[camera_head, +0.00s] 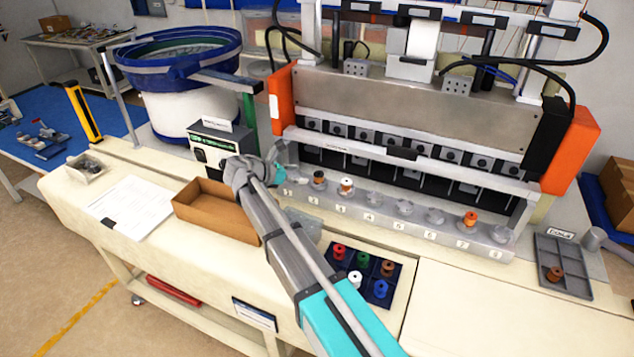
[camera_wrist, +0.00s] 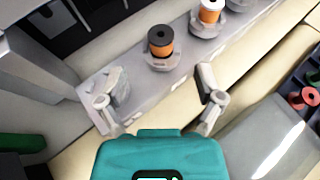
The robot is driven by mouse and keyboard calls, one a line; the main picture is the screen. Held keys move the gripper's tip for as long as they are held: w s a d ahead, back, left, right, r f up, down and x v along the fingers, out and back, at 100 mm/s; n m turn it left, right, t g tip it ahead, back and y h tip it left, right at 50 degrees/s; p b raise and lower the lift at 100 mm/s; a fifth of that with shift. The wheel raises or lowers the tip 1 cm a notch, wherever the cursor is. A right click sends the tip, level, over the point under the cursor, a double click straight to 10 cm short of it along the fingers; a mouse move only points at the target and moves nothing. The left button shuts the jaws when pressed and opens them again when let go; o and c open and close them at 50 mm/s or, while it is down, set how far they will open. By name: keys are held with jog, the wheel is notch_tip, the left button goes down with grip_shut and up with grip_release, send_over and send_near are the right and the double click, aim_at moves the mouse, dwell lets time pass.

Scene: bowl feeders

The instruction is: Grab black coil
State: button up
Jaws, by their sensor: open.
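The black coil (camera_head: 319,178), with a black top and orange winding, stands upright on a round holder of the grey numbered rail (camera_head: 378,216), near its left end. It also shows in the wrist view (camera_wrist: 160,41), at upper middle. My gripper (camera_head: 284,160) is just left of the coil in the head view. In the wrist view my gripper (camera_wrist: 160,98) is open, its fingers wide apart and empty. The coil lies beyond the fingertips, roughly centred between them, and appears untouched. The left finger overlaps the rail's end.
A white-topped coil (camera_head: 346,187) stands just right of the black one. An orange coil (camera_head: 470,218) is farther right on the rail. The machine's front (camera_head: 400,155) rises close behind. A cardboard box (camera_head: 213,205) and a dark tray (camera_head: 396,295) of coils sit in front.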

aim_at(319, 173)
jog(key=shift+x, duration=1.2)
jog(key=shift+b, duration=0.3)
jog(key=b+x, duration=0.2)
jog(key=x, duration=0.2)
jog(key=shift+f, duration=0.15)
jog(key=shift+w+d+f, duration=0.15)
jog(key=shift+w+d, duration=0.1)
jog(key=shift+d, duration=0.2)
jog(key=shift+c, duration=0.3)
jog(key=c, duration=1)
